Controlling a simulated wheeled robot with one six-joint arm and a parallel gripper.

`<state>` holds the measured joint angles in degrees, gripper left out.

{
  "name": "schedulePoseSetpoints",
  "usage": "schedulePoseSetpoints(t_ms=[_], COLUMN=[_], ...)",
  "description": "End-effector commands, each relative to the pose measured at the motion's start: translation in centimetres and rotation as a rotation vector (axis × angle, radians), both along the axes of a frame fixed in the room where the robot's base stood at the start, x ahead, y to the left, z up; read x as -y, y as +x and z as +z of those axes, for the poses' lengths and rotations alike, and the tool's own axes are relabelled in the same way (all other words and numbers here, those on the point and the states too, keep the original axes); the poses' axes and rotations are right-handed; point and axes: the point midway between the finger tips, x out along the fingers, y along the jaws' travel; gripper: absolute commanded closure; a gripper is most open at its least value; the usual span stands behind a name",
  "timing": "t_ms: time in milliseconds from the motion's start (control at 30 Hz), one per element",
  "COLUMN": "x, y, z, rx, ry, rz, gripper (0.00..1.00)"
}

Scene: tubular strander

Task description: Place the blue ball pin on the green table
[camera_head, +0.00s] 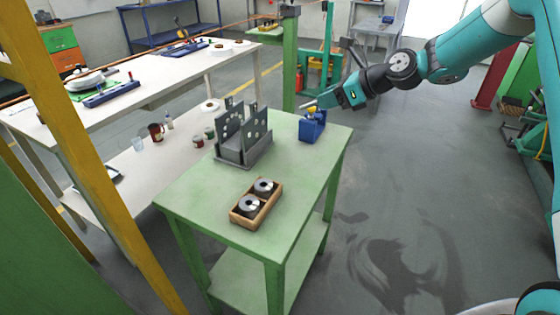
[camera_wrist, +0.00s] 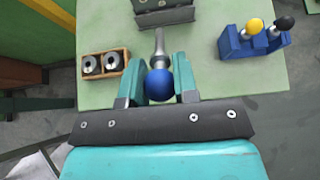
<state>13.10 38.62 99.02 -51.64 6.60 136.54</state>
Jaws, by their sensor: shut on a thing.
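In the wrist view my gripper (camera_wrist: 159,88) is shut on the blue ball pin (camera_wrist: 159,84). The blue ball sits between the two teal fingers, and its metal shank points away from me toward the grey bracket. The green table (camera_wrist: 205,88) lies beneath it; I cannot tell the exact height of the pin above it. The blue ball is hard to make out there.
A blue holder (camera_head: 312,128) stands at the table's right, with yellow and black ball pins in the wrist view. A grey bracket (camera_head: 243,145) stands at the back. A wooden box (camera_head: 245,217) holds two metal rollers. The table's front left and right front are clear.

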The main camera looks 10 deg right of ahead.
Motion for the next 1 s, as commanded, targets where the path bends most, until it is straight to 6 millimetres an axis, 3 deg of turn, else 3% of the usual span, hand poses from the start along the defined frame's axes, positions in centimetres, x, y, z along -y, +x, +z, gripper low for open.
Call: schedulePoseSetpoints(t_ms=[500, 1000], x=[-0.2, -0.2], y=[0.0, 0.0], z=[-13.1, -19.2], rx=[-0.008, -0.005], ry=[0.003, 0.002], rz=[-0.002, -0.001], gripper=[1.00, 1.00])
